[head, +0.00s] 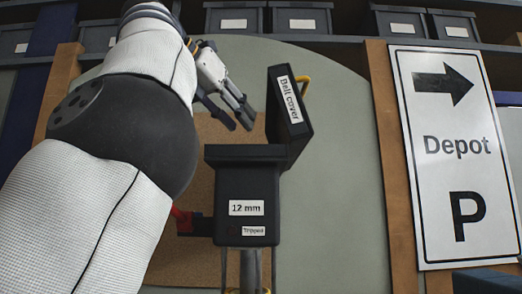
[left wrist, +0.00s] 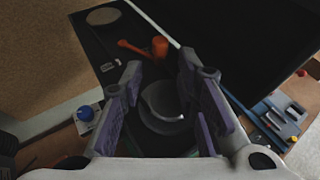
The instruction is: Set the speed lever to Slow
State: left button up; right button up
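A dark machine (head: 250,185) with "12 mm" and "Tripped" labels stands in the middle of the head view. Its belt cover (head: 289,108) is raised. In the left wrist view, an orange lever (left wrist: 136,48) with a round knob lies on a dark surface beyond my fingertips. It may be the speed lever; no Slow mark is readable. A grey round part (left wrist: 165,103) shows between the fingers. My left gripper (head: 236,120) is open and empty, above and behind the machine's front housing, left of the raised cover. My right gripper is not in view.
A red part (head: 184,220) sticks out left of the machine, partly behind my left arm. A Depot sign (head: 457,145) leans at the right. Grey bins (head: 301,19) line the shelf at the back. A blue knob (left wrist: 86,113) shows in the left wrist view.

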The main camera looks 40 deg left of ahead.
pick_arm(q)
jog(key=x, duration=1)
jog(key=shift+w+f, duration=0.15)
grip_shut()
